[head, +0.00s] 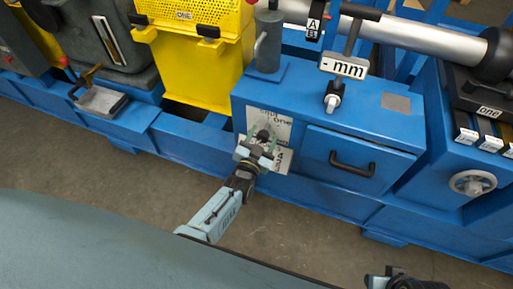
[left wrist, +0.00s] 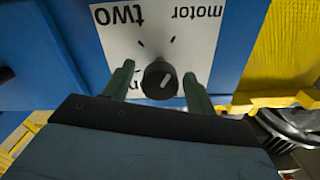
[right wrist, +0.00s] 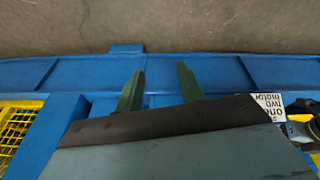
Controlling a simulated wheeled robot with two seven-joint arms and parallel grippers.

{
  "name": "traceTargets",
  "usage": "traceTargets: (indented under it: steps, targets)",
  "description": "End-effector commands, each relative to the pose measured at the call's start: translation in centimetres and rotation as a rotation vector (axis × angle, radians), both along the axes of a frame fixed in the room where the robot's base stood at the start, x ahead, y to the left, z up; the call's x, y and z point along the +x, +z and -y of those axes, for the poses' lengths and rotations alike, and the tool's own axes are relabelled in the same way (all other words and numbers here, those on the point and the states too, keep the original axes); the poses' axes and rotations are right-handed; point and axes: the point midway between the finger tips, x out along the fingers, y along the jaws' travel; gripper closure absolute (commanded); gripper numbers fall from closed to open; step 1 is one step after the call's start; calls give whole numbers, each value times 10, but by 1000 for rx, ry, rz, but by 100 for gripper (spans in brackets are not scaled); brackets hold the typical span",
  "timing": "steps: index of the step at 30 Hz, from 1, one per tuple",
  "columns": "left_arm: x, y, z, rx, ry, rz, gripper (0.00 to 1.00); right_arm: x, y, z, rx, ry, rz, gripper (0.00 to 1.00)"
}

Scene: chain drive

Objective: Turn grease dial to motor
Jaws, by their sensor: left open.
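The grease dial is a round black knob (left wrist: 160,80) with a light pointer line, on a white plate (left wrist: 190,45) on the blue cabinet's front. In the left wrist view the plate appears upside down, with "two" at upper left, "motor" at upper right and short black ticks. The pointer line slants between upper right and lower left; which end points is unclear. My left gripper (head: 262,143) is open at the plate; its fingers (left wrist: 162,85) stand either side of the knob with gaps. My right gripper (right wrist: 158,90) is open and empty, away from the dial.
A drawer with a black handle (head: 352,165) is right of the plate. A yellow bin (head: 205,70) is at left, a grey handwheel (head: 472,183) at right. Bare floor lies in front.

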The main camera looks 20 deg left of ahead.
Motion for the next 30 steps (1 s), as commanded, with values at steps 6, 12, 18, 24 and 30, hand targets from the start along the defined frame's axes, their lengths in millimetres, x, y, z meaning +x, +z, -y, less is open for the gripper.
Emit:
traceTargets:
  steps: [6,12,18,24,30]
  targets:
    - [-26,2,-1,0,0,-3,43,-3,-30,14,-26,1,-28,62]
    - [-63,2,-2,1,-1,-4,43,-9,-59,29,-47,0,-46,62]
    - [-100,2,-3,1,-1,-2,43,-18,-83,44,-65,-1,-60,62]
    - [-124,1,-4,1,-1,0,43,-25,-97,53,-75,-3,-67,62]
    - [-131,0,-4,1,-1,0,43,-27,-102,55,-77,-2,-68,62]
